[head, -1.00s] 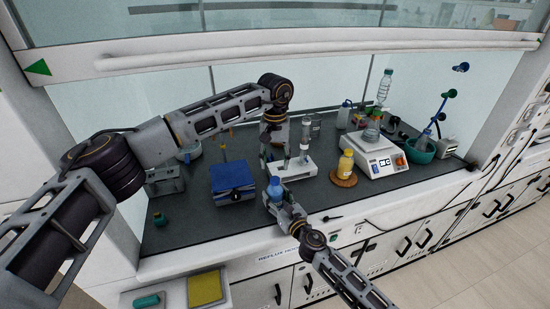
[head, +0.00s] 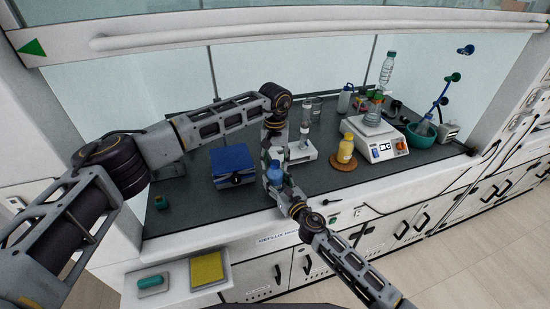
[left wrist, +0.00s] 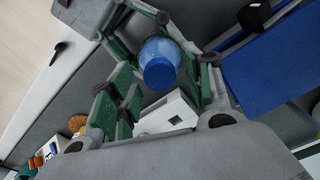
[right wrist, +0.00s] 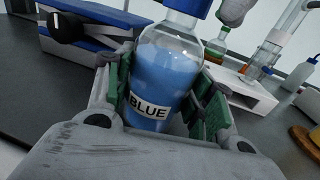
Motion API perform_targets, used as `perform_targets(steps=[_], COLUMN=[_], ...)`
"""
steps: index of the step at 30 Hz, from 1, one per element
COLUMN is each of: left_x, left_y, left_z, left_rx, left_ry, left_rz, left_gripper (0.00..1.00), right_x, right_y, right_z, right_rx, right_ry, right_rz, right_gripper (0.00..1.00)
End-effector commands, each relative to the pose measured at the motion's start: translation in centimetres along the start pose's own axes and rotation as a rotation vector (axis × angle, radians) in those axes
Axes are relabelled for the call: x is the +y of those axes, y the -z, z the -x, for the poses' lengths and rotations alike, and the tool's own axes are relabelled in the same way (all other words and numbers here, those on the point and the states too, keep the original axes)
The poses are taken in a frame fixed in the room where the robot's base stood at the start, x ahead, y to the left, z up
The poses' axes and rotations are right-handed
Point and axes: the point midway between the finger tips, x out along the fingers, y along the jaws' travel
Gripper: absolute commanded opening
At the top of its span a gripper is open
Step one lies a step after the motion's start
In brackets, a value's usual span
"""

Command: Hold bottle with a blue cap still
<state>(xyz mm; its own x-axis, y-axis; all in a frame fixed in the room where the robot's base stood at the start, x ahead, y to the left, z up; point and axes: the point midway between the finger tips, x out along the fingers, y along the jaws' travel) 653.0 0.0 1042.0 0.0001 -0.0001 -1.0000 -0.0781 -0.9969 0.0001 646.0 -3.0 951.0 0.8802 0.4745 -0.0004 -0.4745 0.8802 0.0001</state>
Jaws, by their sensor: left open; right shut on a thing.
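The bottle with a blue cap (head: 274,173) stands near the front edge of the hood's worktop. In the right wrist view it is a clear bottle of blue contents (right wrist: 168,65) with a label reading "BLUE". My right gripper (head: 284,192) is shut around its body from the front, green pads on both sides. My left gripper (head: 270,158) is just above the bottle, pointing down and open. In the left wrist view the blue cap (left wrist: 159,72) lies between its spread green-padded fingers, with gaps visible beside it. The bottle's base is hidden.
A blue-topped stand (head: 232,162) is left of the bottle. A white stand with a glass cylinder (head: 293,151) is behind it. A yellow bottle (head: 346,148) on a cork ring and a white hotplate (head: 382,145) are to the right.

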Motion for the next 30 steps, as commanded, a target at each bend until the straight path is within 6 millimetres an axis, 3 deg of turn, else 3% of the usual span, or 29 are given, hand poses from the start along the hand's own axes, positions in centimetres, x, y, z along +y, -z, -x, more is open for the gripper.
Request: perform_targets(steps=[5, 16, 23, 30], left_x=[0.01, 0.00, -0.01, -0.04], left_y=[-0.01, -0.01, -0.01, 0.02], left_z=[0.00, 0.02, 0.03, 0.05], left_rx=[0.000, -0.001, 0.000, 0.000], left_ry=[0.000, 0.000, 0.000, 0.000], left_rz=[0.000, 0.000, 0.040, 0.214], left_gripper=[0.49, 0.02, 0.01, 0.00], right_x=[-0.03, -0.03, -0.03, -0.02], right_y=[0.01, 0.01, 0.01, 0.00], right_z=[0.00, 0.00, 0.00, 0.00], right_rx=[0.000, 0.000, 0.000, 0.000], right_ry=[0.001, 0.001, 0.001, 0.000], right_rz=[0.000, 0.000, 0.000, 0.000], right_gripper=[0.00, 0.00, 0.00, 0.00])
